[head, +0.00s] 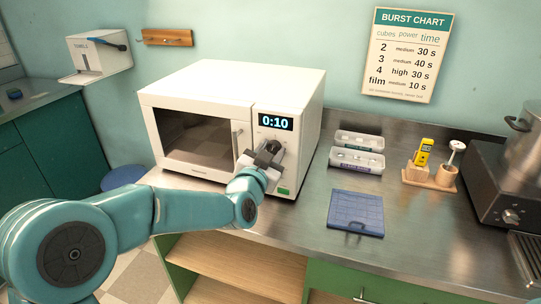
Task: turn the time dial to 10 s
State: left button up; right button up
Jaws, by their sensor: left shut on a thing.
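The white microwave (230,85) stands on the steel counter with its door closed. Its display (275,122) reads 0:10 in blue digits. My left gripper (268,151) reaches the control panel below the display and is shut on the time dial. The gripper covers most of the dial, so its pointer cannot be made out. A green button (283,191) shows low on the panel. My right gripper is not in view.
A burst chart (405,55) hangs on the wall. Two pale trays (357,160), a blue flat case (355,213) and a wooden holder (431,178) with a yellow device stand right of the microwave. A stove with a pot (522,130) is at far right.

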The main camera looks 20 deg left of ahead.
pick_arm(q)
jog(key=shift+m, duration=1)
jog(key=o, duration=1)
jog(key=s+b, duration=0.2)
jog(key=s, duration=1.4)
jog(key=shift+s+a, duration=0.2)
jog(key=shift+a+r, duration=0.1)
